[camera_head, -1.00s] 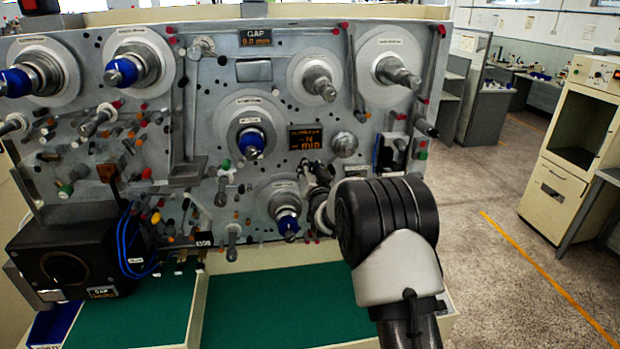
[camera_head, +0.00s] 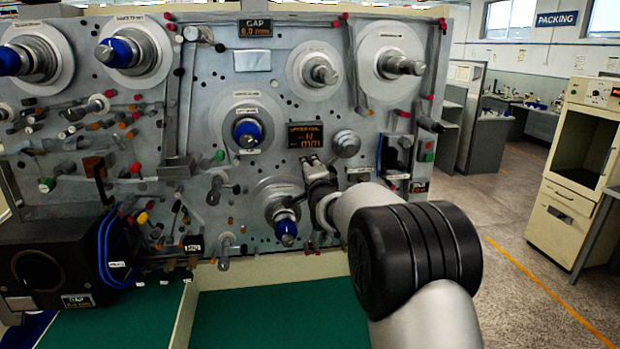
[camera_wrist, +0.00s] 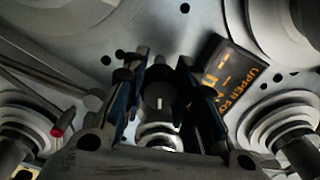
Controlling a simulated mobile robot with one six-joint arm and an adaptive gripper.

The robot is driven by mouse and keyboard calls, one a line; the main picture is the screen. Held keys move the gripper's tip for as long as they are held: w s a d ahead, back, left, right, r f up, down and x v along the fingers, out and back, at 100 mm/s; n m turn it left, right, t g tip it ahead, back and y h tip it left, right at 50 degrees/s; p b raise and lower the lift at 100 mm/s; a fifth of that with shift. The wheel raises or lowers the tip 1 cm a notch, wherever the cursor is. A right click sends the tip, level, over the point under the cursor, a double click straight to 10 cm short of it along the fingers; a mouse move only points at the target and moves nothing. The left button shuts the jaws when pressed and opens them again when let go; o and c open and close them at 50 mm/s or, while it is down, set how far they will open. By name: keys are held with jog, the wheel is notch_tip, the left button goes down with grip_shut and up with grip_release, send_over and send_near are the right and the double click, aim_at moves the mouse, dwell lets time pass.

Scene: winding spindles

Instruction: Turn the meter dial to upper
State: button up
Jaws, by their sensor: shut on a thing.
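The meter dial (camera_wrist: 158,97) is a small dark round knob with a short white mark, seen in the wrist view between my fingers. My gripper (camera_wrist: 165,92) is shut on it, one finger on each side. In the head view my gripper (camera_head: 312,162) reaches the panel just below the amber display (camera_head: 306,135), and it hides the dial there. The display also shows beside the right finger in the wrist view (camera_wrist: 232,82). Its top line begins with "UPPER"; the lines below are hard to read.
The grey machine panel (camera_head: 215,110) carries several spindles, some with blue ends, and many small pegs. A round silver knob (camera_head: 345,144) sits right of my gripper. A dark gap box (camera_head: 50,262) stands at lower left. The green surface (camera_head: 270,315) below is clear.

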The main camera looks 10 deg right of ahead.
jog(key=shift+m+b, duration=0.8)
jog(key=shift+m, duration=0.3)
jog(key=shift+r, duration=0.1)
jog(key=o, duration=1.1)
jog(key=shift+s, duration=0.1)
jog(key=s, duration=1.2)
